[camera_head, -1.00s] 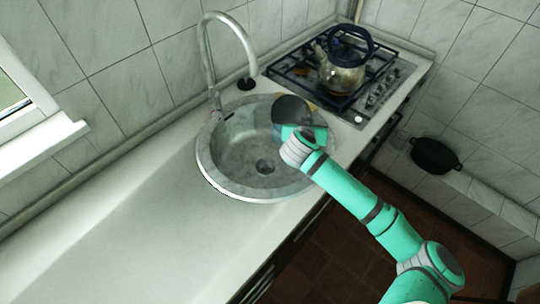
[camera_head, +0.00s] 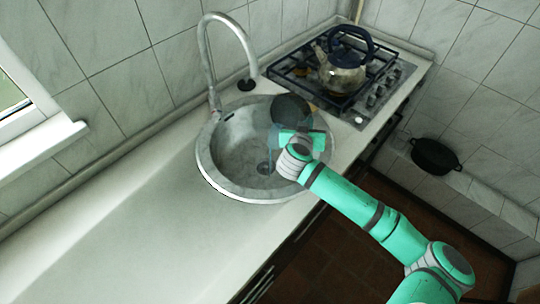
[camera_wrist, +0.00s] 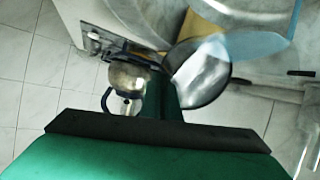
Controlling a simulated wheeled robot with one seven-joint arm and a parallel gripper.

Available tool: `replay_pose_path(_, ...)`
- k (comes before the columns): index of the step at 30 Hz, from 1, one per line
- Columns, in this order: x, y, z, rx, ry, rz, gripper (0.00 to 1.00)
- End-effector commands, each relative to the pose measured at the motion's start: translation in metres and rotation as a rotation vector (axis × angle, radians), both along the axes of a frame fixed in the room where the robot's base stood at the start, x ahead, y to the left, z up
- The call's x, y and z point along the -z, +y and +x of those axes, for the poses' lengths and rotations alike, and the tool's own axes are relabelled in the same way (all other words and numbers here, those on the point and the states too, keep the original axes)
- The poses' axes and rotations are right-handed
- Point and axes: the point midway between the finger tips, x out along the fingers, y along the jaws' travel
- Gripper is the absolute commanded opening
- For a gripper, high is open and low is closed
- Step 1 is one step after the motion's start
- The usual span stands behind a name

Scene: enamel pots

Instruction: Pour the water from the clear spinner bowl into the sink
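The clear spinner bowl (camera_wrist: 201,72) is at my gripper (camera_head: 299,139), tilted above the right part of the sink (camera_head: 218,170). In the head view a dark round face (camera_head: 291,108) shows at the bowl, beyond my gripper. A faint bluish, see-through patch (camera_head: 272,143) lies left of my gripper, over the basin. It looks like water, and it also shows in the wrist view (camera_wrist: 258,44). My gripper appears shut on the bowl's edge; the exact contact is hidden. How much water is in the bowl cannot be told.
A curved tap (camera_head: 208,62) stands behind the sink on the left. A kettle (camera_head: 342,70) sits on the gas hob (camera_head: 375,98) to the right. A dark pot (camera_head: 435,155) stands on a low ledge at the right. The counter (camera_head: 130,235) left of the sink is clear.

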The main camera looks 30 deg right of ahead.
Motion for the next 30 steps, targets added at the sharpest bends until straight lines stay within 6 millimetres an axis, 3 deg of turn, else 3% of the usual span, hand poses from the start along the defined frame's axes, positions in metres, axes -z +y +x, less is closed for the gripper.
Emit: replay_pose_path(30,-0.010,0.012,-0.008,-0.001,-0.065,-0.091,0.00)
